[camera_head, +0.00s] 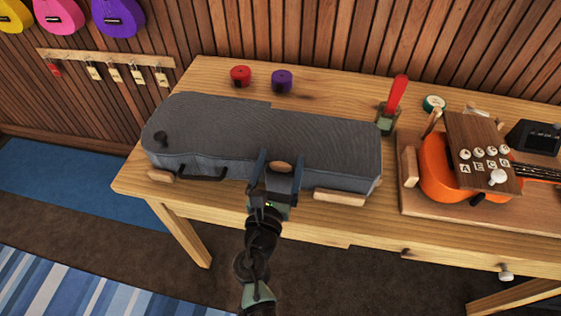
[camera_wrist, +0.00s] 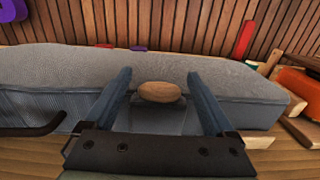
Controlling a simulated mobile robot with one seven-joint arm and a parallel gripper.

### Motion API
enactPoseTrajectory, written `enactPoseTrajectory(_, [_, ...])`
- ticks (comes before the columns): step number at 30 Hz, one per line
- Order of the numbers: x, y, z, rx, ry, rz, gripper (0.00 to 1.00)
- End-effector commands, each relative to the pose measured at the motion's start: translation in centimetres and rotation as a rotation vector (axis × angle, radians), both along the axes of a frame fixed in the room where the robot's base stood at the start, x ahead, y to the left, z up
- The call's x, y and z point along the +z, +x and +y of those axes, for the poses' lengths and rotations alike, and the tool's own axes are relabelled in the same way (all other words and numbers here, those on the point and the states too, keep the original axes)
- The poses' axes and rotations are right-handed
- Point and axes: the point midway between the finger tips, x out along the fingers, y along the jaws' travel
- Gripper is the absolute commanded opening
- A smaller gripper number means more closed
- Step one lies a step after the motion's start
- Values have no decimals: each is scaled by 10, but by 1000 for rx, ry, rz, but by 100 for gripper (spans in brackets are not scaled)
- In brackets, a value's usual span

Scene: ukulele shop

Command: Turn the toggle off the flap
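A grey fabric ukulele case (camera_head: 330,145) lies on the wooden table. A light wooden oval toggle (camera_head: 280,168) sits at the middle of its front side. In the wrist view the toggle (camera_wrist: 160,91) lies lengthwise from left to right. A plain grey patch, seemingly the flap (camera_wrist: 152,120), shows just below it. My gripper (camera_head: 280,155) is open, with one blue finger on each side of the toggle. In the wrist view gaps show between the toggle and both fingers of the gripper (camera_wrist: 159,73). Whether the fingers touch the case is unclear.
A dark handle (camera_head: 203,174) is on the case front, left of my gripper. Wooden blocks (camera_head: 340,197) stand along the case's front edge. Red (camera_head: 240,76) and purple (camera_head: 282,81) rolls lie behind it. An orange ukulele (camera_head: 437,180) is at right.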

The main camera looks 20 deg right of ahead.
Motion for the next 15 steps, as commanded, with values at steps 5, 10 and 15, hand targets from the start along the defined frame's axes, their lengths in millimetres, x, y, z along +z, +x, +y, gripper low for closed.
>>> enactPoseTrajectory(5, [0, 0, 0, 0, 1, 1, 92])
enactPoseTrajectory(10, [-1, -2, 1, 0, 0, 2, 92])
enactPoseTrajectory(15, [-2, -18, 13, 2, 1, 3, 92])
